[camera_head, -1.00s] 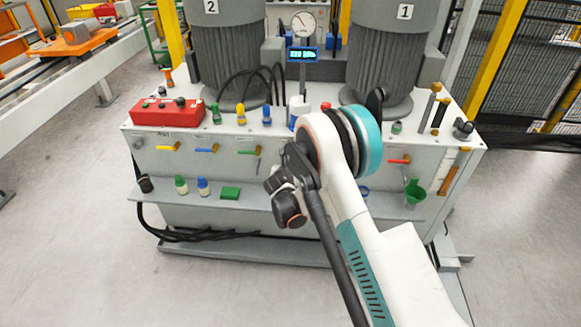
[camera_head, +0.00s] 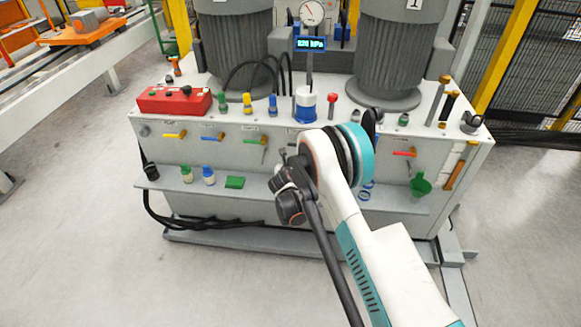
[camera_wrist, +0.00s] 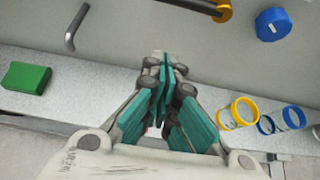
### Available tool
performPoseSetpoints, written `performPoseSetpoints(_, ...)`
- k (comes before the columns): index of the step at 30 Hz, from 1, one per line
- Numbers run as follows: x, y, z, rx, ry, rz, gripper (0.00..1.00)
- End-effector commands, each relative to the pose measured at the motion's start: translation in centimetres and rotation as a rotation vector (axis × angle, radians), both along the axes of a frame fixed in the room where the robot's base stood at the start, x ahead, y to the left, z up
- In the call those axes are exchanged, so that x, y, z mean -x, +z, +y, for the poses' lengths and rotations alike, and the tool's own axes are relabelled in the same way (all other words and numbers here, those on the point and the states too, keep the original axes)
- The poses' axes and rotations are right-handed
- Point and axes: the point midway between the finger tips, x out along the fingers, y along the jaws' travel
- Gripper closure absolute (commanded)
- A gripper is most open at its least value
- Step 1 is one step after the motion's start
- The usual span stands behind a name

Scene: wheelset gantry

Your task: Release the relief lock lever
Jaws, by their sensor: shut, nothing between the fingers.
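My gripper (camera_wrist: 162,95), with teal finger pads, is shut and empty in the wrist view, in front of the grey panel and shelf. The arm hides it in the head view. A bent grey metal bar (camera_wrist: 76,28) is on the panel, up and left of the fingertips and apart from them. A red-topped lever (camera_head: 332,98) stands on the cabinet top. Labels are unreadable, so I cannot tell which is the relief lock lever.
A gauge display (camera_head: 310,44) reads about 120 kPa.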

Motion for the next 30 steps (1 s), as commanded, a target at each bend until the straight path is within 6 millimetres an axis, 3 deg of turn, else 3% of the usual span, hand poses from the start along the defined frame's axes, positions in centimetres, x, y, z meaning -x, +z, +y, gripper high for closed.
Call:
performPoseSetpoints(11, -5.8, -3.8, -0.2, -0.001, -0.002, 0.001, 1.0)
performPoseSetpoints(21, -6.5, -0.4, -0.2, -0.001, -0.001, 0.0, 1.0)
performPoseSetpoints(30, -6.7, 0.4, -0.2, 0.0, 0.0, 0.0, 1.0)
